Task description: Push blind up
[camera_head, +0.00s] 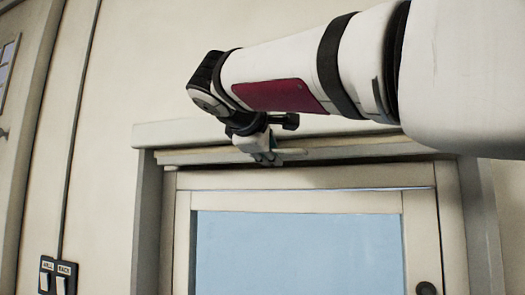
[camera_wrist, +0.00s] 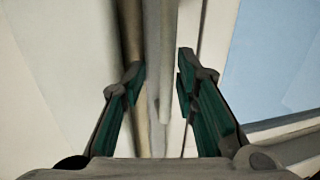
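The blind shows as a narrow pale rail (camera_head: 350,149) along the top of the window, just under the upper frame ledge. Below it the blue glass (camera_head: 300,250) is uncovered. My gripper (camera_head: 268,158) is at the rail, left of its middle. In the wrist view, my gripper (camera_wrist: 161,66) has its two green-padded fingers spread apart. A pale bar (camera_wrist: 154,90), which looks like the blind's rail, runs between them with gaps visible on both sides. Whether a fingertip touches the bar is unclear. My gripper hides part of the rail in the head view.
The window's inner frame (camera_head: 184,245) and a dark round knob (camera_head: 426,288) lie below and to the right. Two labelled switches (camera_head: 58,278) are on the wall at lower left. The wall (camera_head: 130,60) left of my arm is bare.

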